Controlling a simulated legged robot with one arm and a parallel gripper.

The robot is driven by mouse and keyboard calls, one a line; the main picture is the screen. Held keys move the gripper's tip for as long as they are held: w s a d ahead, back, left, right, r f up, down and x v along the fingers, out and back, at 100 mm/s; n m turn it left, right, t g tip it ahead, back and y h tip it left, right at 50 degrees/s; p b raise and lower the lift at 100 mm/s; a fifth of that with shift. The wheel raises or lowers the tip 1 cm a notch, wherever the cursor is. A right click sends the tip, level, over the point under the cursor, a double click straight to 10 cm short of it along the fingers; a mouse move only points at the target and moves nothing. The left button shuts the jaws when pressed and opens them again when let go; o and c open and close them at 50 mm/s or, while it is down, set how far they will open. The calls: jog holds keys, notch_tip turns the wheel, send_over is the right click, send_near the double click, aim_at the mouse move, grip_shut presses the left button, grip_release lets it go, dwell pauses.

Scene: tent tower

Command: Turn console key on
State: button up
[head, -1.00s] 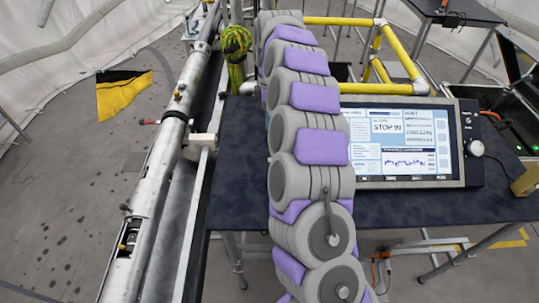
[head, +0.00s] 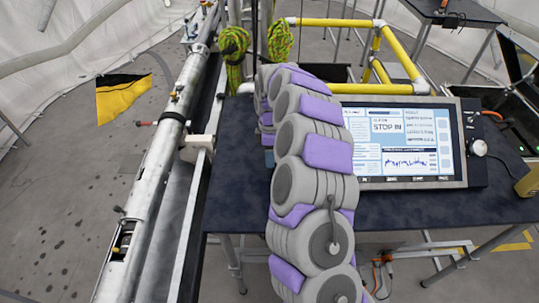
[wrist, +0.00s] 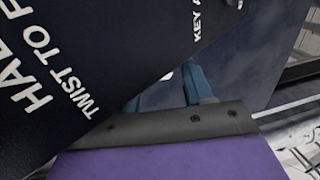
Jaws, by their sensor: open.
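The console (head: 455,185), with a lit screen reading "STOP IN", stands on the dark table at the right in the head view. My arm hides its left edge. In the wrist view, a dark panel (wrist: 60,125) with white lettering, partly "TWIST TO F" and "KEY A", fills the upper left, close to the camera. A small dark part shows at the top edge of that view, cut off; I cannot tell if it is the key. My gripper (wrist: 167,95) is open, its blue fingers partly hidden behind the panel's edge. The head view does not show the fingers clearly.
The dark table (head: 235,215) carries the console. A yellow pipe frame (head: 335,22) stands behind it. A metal pole (head: 165,145) runs along the left, with green-yellow rope bundles (head: 279,40) at the back. A round knob (head: 478,147) sits right of the screen.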

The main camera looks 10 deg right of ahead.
jog(key=shift+c, duration=0.4)
jog(key=shift+a, duration=0.25)
jog(key=c, duration=0.4)
grip_shut()
jog(key=shift+d, duration=0.1)
jog(key=shift+s+r+t, duration=0.1)
jog(key=shift+s+t, duration=0.05)
jog(key=shift+t, duration=0.25)
jog(key=shift+s+t+p, duration=0.1)
jog(key=shift+t+p, duration=0.3)
